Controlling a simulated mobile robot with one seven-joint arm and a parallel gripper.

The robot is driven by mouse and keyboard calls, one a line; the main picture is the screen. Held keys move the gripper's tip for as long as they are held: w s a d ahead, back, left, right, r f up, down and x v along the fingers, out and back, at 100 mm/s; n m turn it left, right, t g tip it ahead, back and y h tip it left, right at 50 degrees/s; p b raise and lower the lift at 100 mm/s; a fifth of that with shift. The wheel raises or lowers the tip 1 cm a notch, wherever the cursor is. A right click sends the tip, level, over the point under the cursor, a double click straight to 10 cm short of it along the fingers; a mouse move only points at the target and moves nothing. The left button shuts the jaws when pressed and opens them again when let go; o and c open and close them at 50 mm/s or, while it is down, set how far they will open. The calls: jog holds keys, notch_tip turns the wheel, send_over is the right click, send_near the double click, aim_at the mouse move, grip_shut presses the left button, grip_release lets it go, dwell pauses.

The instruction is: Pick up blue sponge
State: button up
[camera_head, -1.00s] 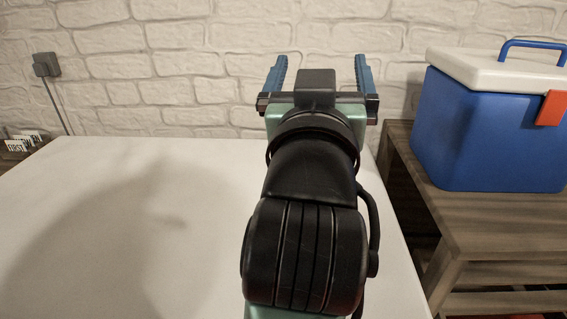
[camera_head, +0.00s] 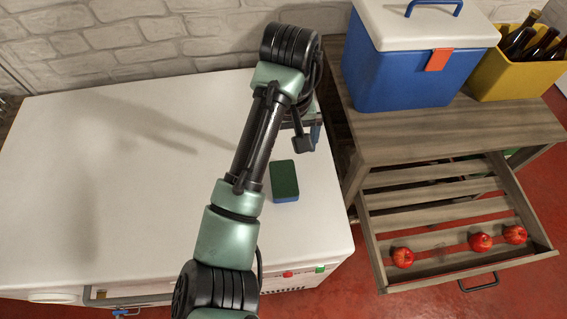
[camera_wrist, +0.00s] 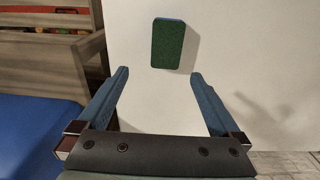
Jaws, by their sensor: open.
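The blue sponge (camera_head: 285,181) has a dark green top and a thin blue edge. It lies flat on the white tabletop (camera_head: 120,190), right of my arm in the head view. In the wrist view the sponge (camera_wrist: 168,43) shows green side up, ahead of the fingers and between their lines. My gripper (camera_wrist: 162,80) is open and empty, its two blue fingers spread apart. In the head view my gripper (camera_head: 312,132) is partly hidden behind my arm, above and behind the sponge. It does not touch the sponge.
A wooden table (camera_head: 390,140) stands to the right with a blue cooler (camera_head: 400,75) and a yellow crate (camera_head: 520,78) of bottles. Its open drawer (camera_head: 440,190) holds red apples (camera_head: 480,242). A brick wall is behind. The white tabletop around the sponge looks clear.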

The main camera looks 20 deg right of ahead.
send_over(284, 178)
notch_tip(284, 178, down, 7)
jog(key=shift+s+d+f, duration=0.1)
jog(key=shift+d+f, duration=0.05)
jog(key=shift+f, duration=0.05)
jog(key=f, duration=0.5)
jog(key=shift+a+f+p, duration=0.2)
jog(key=shift+f+p, duration=0.1)
jog(key=c, duration=1.4)
notch_tip(284, 178, up, 10)
jog(key=shift+r, duration=0.1)
